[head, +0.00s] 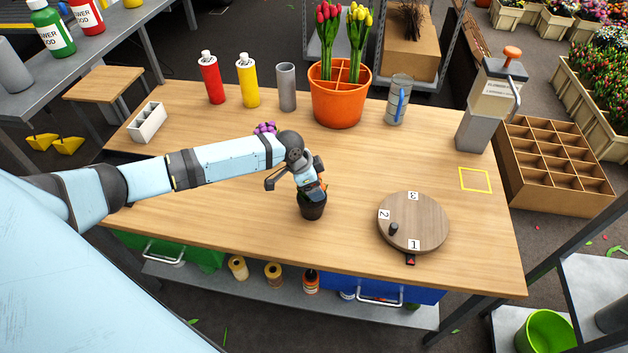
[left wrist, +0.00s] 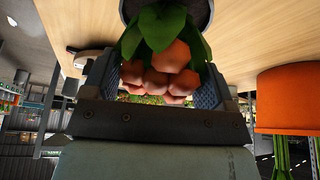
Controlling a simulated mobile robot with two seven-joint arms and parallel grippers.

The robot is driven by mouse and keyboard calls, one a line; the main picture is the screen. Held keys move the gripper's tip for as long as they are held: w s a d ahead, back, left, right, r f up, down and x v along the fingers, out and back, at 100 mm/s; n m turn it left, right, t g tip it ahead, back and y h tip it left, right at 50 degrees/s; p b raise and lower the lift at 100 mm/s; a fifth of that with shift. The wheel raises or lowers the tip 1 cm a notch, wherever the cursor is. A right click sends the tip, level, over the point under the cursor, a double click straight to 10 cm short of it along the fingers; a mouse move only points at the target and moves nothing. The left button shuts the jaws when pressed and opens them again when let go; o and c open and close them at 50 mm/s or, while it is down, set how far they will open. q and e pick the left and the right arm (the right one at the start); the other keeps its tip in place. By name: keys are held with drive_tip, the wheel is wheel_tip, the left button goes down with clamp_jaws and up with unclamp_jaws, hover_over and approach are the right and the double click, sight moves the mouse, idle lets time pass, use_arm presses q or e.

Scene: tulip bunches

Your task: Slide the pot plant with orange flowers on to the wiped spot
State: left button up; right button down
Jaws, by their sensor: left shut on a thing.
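The pot plant with orange flowers is a small dark pot (head: 312,210) standing on the table left of the round turntable. Its orange flowers (left wrist: 165,78) and green leaves fill the space between the fingers in the left wrist view. My left gripper (head: 314,190) is over the plant and shut on it; the arm hides much of the plant in the head view. A yellow square outline (head: 475,179) on the table's right side looks like the marked spot. My right gripper is not in view.
A round wooden turntable (head: 413,222) with numbers lies between the plant and the yellow outline. An orange pot of tulips (head: 340,98), a glass (head: 398,98) and a grey dispenser (head: 487,105) stand along the back. Purple flowers (head: 265,128) show behind my arm.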

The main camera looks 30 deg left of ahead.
use_arm(q)
drive_tip(key=o, duration=1)
drive_tip(key=shift+o, duration=0.2)
drive_tip(key=shift+r, duration=0.1)
drive_tip(key=b+v, duration=0.1)
drive_tip(key=v, duration=1.2)
drive_tip(key=shift+a+r, duration=0.2)
drive_tip(key=shift+r, duration=0.1)
drive_tip(key=shift+s, duration=0.1)
